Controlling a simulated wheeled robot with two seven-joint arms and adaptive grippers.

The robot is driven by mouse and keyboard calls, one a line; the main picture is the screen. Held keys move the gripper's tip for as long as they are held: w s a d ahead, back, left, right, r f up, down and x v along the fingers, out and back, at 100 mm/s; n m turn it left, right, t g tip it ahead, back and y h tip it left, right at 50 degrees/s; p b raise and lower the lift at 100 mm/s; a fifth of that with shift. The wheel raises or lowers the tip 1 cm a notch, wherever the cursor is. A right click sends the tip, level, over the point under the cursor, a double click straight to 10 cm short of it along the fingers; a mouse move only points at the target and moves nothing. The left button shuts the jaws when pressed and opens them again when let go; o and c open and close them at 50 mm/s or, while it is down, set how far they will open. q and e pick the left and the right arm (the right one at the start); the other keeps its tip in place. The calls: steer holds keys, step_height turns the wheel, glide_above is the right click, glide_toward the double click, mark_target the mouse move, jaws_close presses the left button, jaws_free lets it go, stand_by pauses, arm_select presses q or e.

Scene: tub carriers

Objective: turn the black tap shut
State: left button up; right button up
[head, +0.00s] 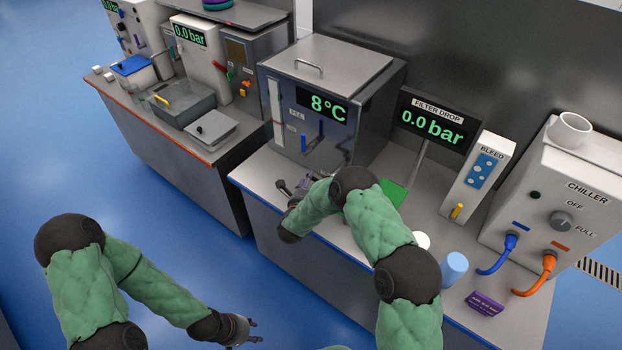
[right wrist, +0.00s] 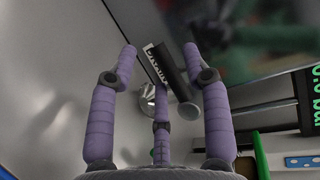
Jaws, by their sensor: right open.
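The black tap handle (right wrist: 172,68) shows in the right wrist view in front of a bright metal wall, with a silvery round fitting just below it and a small white label with dark letters beside it. My right gripper (right wrist: 160,58) is open, its purple fingers spread either side of the handle; I cannot tell whether any finger touches it. In the head view this gripper (head: 294,190) is at the front of the steel tank (head: 335,85) reading 8°C; the tap is not clear there. My left gripper (head: 256,331) is open and empty over the blue floor.
On the right of the bench stand a chiller (head: 560,190), a light blue cup (head: 454,268), a purple block (head: 485,304), a bleed post (head: 478,175) and a filter drop display (head: 432,122). A green pad (head: 394,192) lies behind my right arm. Another bench (head: 185,150) is at left.

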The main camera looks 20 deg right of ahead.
steer(key=shift+x, duration=1.35)
jaws_close()
